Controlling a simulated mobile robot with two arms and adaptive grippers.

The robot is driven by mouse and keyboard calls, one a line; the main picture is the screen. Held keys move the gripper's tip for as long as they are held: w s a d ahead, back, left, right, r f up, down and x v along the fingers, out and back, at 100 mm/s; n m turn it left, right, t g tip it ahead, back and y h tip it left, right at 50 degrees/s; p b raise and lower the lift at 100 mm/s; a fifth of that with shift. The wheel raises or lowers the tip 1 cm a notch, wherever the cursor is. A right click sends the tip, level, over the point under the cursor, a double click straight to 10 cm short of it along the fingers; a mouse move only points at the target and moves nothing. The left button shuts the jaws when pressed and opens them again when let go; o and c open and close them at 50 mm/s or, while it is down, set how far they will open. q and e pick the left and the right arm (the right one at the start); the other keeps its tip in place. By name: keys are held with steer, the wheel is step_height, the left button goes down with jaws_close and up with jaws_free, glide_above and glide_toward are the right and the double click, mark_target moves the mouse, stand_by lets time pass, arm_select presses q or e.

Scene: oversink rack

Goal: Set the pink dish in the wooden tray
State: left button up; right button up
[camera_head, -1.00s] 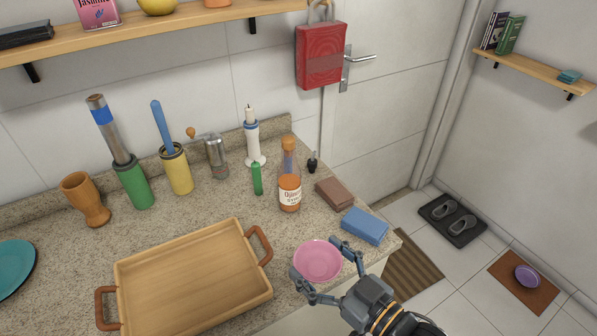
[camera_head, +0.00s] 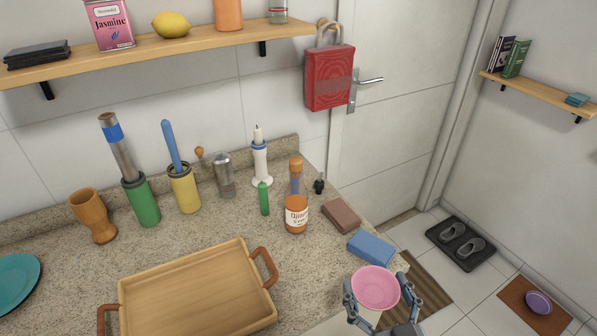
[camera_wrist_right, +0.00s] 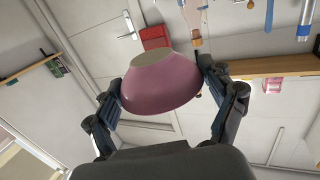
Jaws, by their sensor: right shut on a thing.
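The pink dish (camera_head: 376,287) is held by my right gripper (camera_head: 378,300), its fingers on either side of it. In the head view it is at the counter's front right corner, to the right of the tray, with its hollow side showing. In the right wrist view the dish (camera_wrist_right: 160,85) sits between the two fingers (camera_wrist_right: 160,88), and its outer wall and pale base show. The wooden tray (camera_head: 200,283) lies empty on the counter, with brown handles at its two ends; its front is cut off by the picture's edge. My left gripper is not in view.
A blue sponge (camera_head: 371,248), a brown block (camera_head: 341,215) and a sauce bottle (camera_head: 296,200) stand behind the dish. Several holders, a wooden cup (camera_head: 94,216) and a pepper mill line the back. A teal plate (camera_head: 15,280) lies left of the tray.

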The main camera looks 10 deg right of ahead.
steer(key=w+a+n+g+y, duration=0.2)
steer(key=a+n+y, duration=0.4)
steer(key=a+y, duration=0.3)
steer(key=shift+r, duration=0.15)
steer(key=shift+w+d, duration=0.1)
